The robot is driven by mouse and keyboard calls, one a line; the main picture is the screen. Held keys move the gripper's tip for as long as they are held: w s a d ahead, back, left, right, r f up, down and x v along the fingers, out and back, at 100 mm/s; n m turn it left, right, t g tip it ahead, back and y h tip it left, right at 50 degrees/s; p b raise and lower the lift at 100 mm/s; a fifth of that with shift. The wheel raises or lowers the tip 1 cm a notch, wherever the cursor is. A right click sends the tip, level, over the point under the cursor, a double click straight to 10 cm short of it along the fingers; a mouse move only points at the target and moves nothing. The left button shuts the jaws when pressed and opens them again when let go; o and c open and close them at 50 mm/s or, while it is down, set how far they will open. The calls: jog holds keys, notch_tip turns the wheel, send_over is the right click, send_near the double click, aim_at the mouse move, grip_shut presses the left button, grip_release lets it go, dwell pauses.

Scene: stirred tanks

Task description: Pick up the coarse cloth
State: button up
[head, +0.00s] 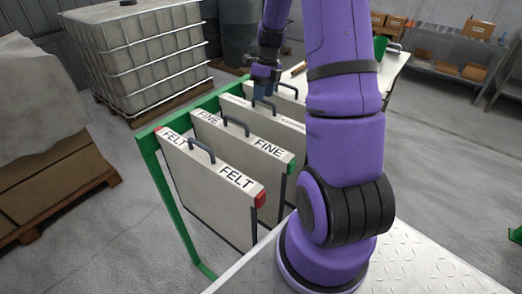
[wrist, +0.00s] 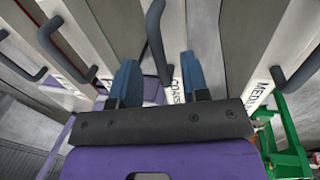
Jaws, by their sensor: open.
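The coarse cloth is a pale flat panel with a dark handle, hanging third from the front in the green rack; in the head view its top edge (head: 234,99) shows behind the FINE panel. In the wrist view its partly covered label (wrist: 177,90) reads "COARS" beside my right finger. My gripper (head: 263,92) is over the rack at this panel's handle. In the wrist view my gripper (wrist: 160,70) is open, its two blue fingers on either side of the dark handle (wrist: 156,40). Contact cannot be told.
The FELT panel (head: 212,190) and FINE panel (head: 240,138) hang in front in the green rack (head: 148,145). The MEDIUM panel's handle (wrist: 302,72) is at right in the wrist view. A caged tank (head: 140,50) stands behind left; shelves (head: 455,55) stand back right.

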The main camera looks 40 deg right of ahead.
jog(key=shift+s+a+f, duration=0.1)
jog(key=shift+a+f, duration=0.05)
jog(key=shift+f, duration=0.65)
jog(key=shift+s+a+f, duration=0.1)
jog(key=shift+a+f, duration=0.05)
jog(key=shift+f, duration=0.6)
grip_shut()
jog(key=shift+r, duration=0.1)
